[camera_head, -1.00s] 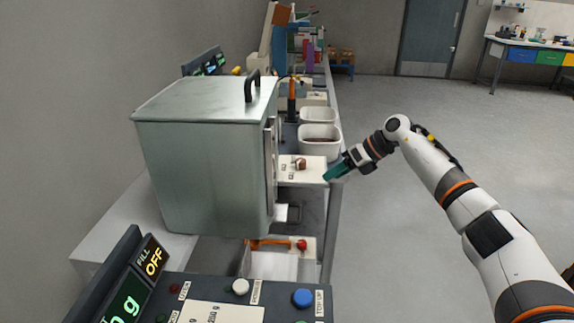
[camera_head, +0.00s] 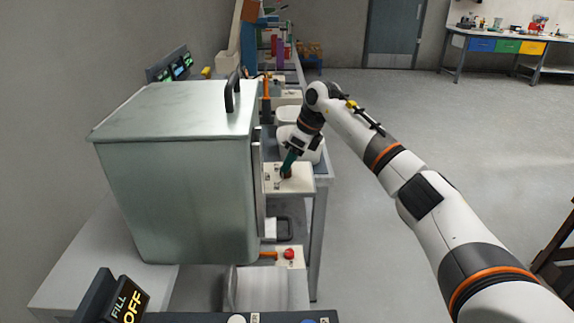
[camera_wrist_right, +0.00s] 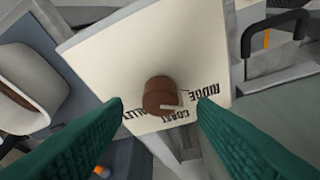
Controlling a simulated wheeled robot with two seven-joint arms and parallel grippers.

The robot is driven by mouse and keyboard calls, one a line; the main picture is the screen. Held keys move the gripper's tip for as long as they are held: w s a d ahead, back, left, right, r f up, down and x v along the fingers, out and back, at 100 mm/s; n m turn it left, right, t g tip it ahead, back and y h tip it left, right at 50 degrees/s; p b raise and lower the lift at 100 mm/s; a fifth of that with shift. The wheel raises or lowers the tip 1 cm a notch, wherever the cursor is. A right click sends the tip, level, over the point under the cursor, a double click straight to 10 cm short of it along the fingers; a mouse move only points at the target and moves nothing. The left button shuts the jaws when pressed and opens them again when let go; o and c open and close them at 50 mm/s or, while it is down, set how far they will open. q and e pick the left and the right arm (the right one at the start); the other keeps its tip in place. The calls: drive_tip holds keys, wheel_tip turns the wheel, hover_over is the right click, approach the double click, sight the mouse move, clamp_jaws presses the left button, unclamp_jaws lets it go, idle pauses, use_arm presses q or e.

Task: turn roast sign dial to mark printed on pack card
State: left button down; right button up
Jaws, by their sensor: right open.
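The dial is a brown round knob (camera_head: 286,174) on a cream panel (camera_head: 301,180) beyond the large metal bin. In the right wrist view the knob (camera_wrist_right: 160,92) carries a white pointer line aimed toward the lower right. Dark printed words surround it: COAST (camera_wrist_right: 168,118), RIDGE (camera_wrist_right: 208,103) and one ending in ALLEY, partly hidden by a finger. My right gripper (camera_head: 288,162) is open, its teal fingers just above the knob. In the wrist view the fingers lie either side of and below the knob, with no clear contact. I cannot make out a pack card. My left gripper is out of view.
A large grey lidded bin (camera_head: 180,170) stands left of the panel. White tubs (camera_head: 312,146) stand behind the panel. A red button (camera_head: 289,253) sits on a lower cream box. Open floor (camera_head: 400,270) lies to the right.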

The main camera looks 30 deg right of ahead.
drive_tip(key=shift+x, duration=1.55)
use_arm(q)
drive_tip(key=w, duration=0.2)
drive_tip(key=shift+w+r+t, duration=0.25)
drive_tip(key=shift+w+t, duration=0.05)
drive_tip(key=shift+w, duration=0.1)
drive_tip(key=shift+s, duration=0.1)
use_arm(e)
drive_tip(key=c, duration=1)
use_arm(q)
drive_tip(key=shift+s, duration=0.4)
use_arm(e)
drive_tip(key=shift+o, duration=0.2)
